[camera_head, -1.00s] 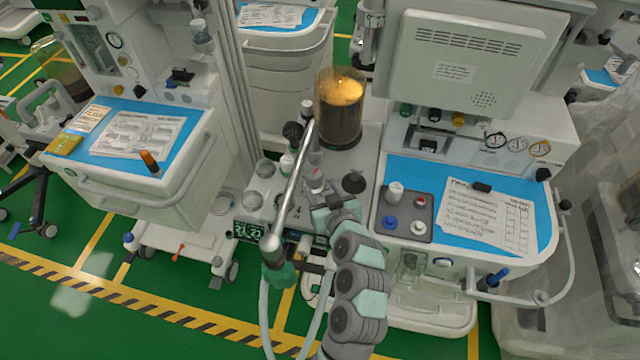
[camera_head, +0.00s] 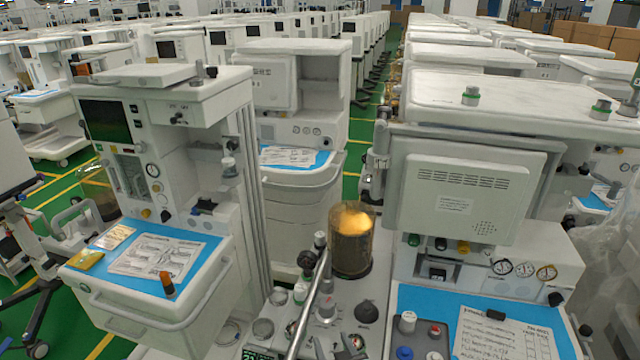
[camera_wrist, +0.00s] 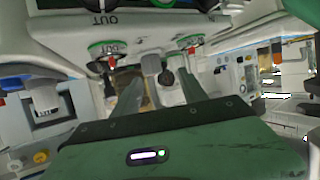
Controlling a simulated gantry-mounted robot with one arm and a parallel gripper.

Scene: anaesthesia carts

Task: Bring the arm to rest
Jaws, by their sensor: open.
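My gripper (camera_wrist: 160,82) shows in the wrist view as two grey-green fingers spread apart, with nothing held between them. A dark round knob and a pale fitting of the machine show beyond the gap; I cannot tell how far they are. The rest of my arm is out of that view.
An amber-topped canister (camera_head: 352,243) and a slanted metal tube (camera_head: 310,305) stand close to my arm. The right cart (camera_head: 590,345) carries a tray (camera_head: 421,336) and papers (camera_head: 500,335). The left cart (camera_head: 160,310) has a blue top. Rows of machines fill the back.

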